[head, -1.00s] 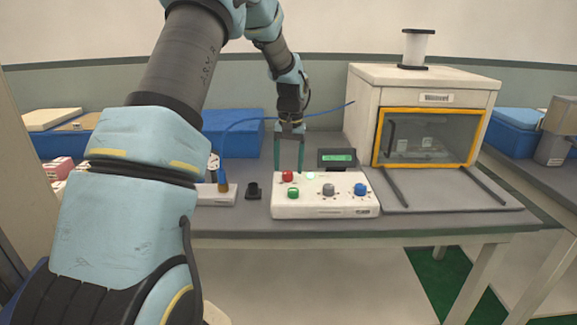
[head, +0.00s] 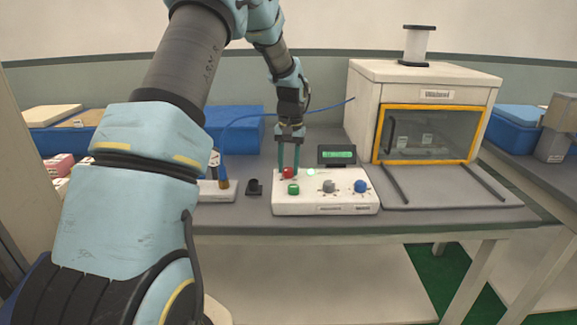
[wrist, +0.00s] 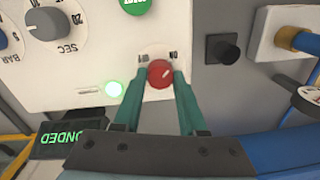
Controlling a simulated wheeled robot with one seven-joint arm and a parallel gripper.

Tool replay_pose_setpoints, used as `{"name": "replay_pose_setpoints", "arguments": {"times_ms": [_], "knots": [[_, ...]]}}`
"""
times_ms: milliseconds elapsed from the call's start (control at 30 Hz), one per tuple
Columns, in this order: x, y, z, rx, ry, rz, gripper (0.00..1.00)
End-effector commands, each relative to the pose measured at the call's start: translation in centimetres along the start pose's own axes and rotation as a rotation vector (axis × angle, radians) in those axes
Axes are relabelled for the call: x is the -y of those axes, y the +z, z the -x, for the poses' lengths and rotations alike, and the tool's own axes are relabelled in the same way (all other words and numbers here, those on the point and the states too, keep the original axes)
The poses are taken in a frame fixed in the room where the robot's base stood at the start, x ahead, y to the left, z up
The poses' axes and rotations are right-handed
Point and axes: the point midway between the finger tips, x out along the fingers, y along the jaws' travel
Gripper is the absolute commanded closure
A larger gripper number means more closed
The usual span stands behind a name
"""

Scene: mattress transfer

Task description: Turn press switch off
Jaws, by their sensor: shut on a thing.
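The white control box (head: 325,208) stands on the grey table. My gripper (head: 289,168) reaches down over the knob, which also shows in the head view (head: 288,173). In the wrist view the two green fingers are shut on either side of it. A green lamp (wrist: 114,89) beside the knob is lit. The display (head: 337,155) behind the box glows green; its text is only partly readable.
The box also carries a green button (head: 293,189), a grey dial (head: 328,187) and a blue dial (head: 361,187). A small black part (head: 254,187) sits left of the box. A white oven-like cabinet (head: 425,82) with an orange-framed door stands at the right.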

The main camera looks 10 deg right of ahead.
Motion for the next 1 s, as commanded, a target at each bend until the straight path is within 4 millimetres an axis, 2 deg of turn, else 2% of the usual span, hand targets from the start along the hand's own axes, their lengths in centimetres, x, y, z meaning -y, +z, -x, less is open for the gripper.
{"name": "replay_pose_setpoints", "arguments": {"times_ms": [33, 133, 567, 767, 1000], "knots": [[0.00, -0.01, 0.03, 0.000, 0.000, 0.000, 0.90], [0.00, -0.01, 0.03, 0.000, 0.000, 0.000, 1.00], [-0.09, -0.04, 0.03, 0.001, 0.000, 0.042, 1.00], [-0.06, -0.11, 0.03, 0.005, -0.001, 0.152, 1.00], [-0.01, -0.18, 0.07, 0.012, -0.001, 0.363, 1.00]]}}
